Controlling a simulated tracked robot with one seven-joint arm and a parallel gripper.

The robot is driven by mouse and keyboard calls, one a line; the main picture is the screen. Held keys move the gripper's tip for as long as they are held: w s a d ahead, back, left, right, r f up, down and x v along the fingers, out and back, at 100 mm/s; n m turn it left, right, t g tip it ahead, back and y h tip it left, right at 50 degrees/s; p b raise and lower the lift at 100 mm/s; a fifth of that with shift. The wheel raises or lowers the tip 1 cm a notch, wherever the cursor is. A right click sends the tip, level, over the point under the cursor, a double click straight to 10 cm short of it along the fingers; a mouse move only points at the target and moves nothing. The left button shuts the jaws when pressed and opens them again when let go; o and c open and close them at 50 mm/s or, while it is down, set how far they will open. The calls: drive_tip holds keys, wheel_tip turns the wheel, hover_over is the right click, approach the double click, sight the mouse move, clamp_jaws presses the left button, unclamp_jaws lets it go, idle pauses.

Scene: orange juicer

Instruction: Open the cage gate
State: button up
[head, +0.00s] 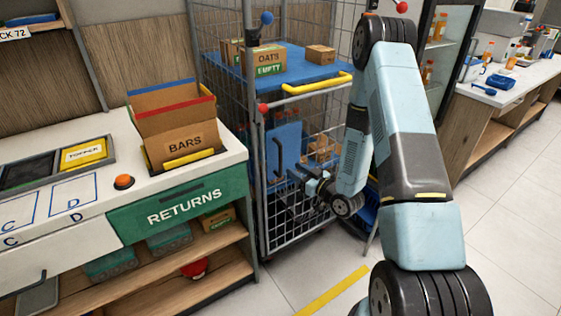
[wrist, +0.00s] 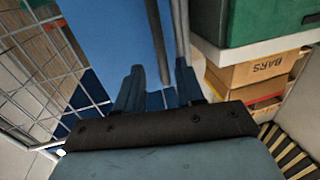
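The wire cage (head: 222,88) stands in the middle of the head view, behind my arm. Its lower front has a wire mesh panel (head: 291,231), which I take to be the gate; it looks closed. A dark upright handle (head: 277,157) is on the cage's front left side. My gripper (head: 308,184) is at the cage front, just right of that handle. In the wrist view my gripper (wrist: 158,88) has its two fingers apart. A grey upright bar (wrist: 159,45) runs down between them, nearer the right finger. I cannot tell whether either finger touches it.
A blue shelf (head: 300,72) in the cage holds cardboard boxes and has a yellow bar (head: 317,84) in front. The counter with the green RETURNS panel (head: 180,200) stands close on the left. Floor (head: 500,225) is clear on the right, before the fridge and side counter.

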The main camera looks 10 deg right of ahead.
hover_over(281, 173)
drive_tip(key=shift+w+a, duration=0.1)
drive_tip(key=shift+w, duration=0.35)
clamp_jaws()
idle(0.5)
